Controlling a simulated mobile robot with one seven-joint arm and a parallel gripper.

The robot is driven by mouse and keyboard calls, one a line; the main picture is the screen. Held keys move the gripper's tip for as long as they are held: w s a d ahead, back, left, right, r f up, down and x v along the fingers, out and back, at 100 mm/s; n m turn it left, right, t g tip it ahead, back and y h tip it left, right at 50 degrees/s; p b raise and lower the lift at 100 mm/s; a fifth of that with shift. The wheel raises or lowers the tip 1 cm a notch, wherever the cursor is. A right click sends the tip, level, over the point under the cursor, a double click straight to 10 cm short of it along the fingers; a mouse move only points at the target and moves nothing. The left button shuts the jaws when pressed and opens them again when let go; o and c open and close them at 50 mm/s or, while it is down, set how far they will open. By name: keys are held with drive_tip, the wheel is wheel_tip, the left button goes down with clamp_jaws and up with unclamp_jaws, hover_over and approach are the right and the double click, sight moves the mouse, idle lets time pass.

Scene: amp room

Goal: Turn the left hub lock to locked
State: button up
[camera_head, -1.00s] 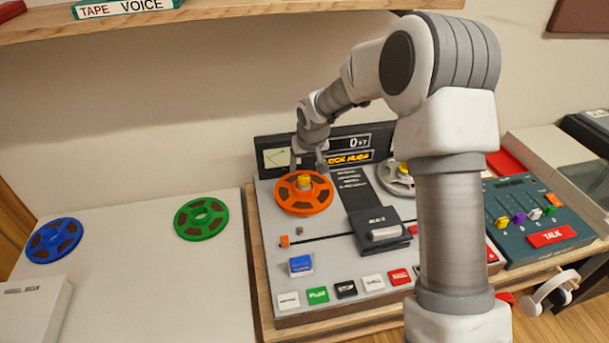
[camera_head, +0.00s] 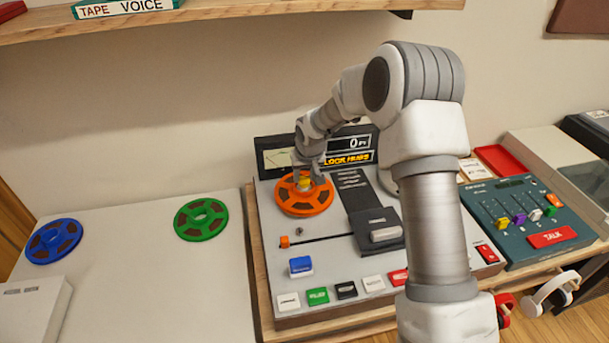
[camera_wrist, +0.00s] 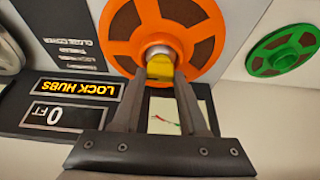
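The left hub lock is a yellow knob (camera_head: 305,184) on the hub of the orange reel (camera_head: 290,204), on the left of the tape deck. In the wrist view the yellow knob (camera_wrist: 160,68) is at the tips of my fingers, in front of the grey hub. My gripper (camera_head: 308,180) points down over the knob, its fingers apart on either side. In the wrist view my gripper (camera_wrist: 164,80) shows a gap between the fingers; contact with the knob is unclear. The deck's display (camera_head: 347,158) reads LOCK HUBS.
The right reel is mostly hidden behind my arm. Coloured buttons (camera_head: 318,296) line the deck's front, and a mixer (camera_head: 520,220) stands at right. Green (camera_head: 201,219) and blue (camera_head: 54,241) reels lie on the left table. A shelf (camera_head: 230,18) hangs above.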

clamp_jaws()
drive_tip(key=shift+b, duration=0.35)
drive_tip(key=m+b, duration=0.1)
drive_tip(key=m+h+b, duration=0.1)
drive_tip(key=b, duration=0.1)
drive_tip(key=shift+a+f+m, duration=0.2)
drive_tip(key=shift+m, duration=0.1)
drive_tip(key=m+h+b, duration=0.2)
drive_tip(key=m+b, duration=0.1)
drive_tip(key=m, duration=0.1)
drive_tip(key=shift+a+r, duration=0.1)
drive_tip(key=shift+r, duration=0.05)
drive_tip(key=m, duration=0.3)
drive_tip(key=m+g+h, duration=0.1)
drive_tip(key=m, duration=0.2)
drive_tip(key=shift+w+a+r+g+h+p, duration=0.1)
drive_tip(key=shift+w+r+g+h+p, duration=0.05)
drive_tip(key=shift+g+h+p, duration=0.2)
drive_tip(key=m+g+p, duration=0.1)
drive_tip(key=m, duration=0.1)
drive_tip(key=m+p, duration=0.1)
drive_tip(key=m, duration=0.2)
drive_tip(key=shift+w+g+h, duration=0.1)
drive_tip(key=shift+g+h, duration=0.25)
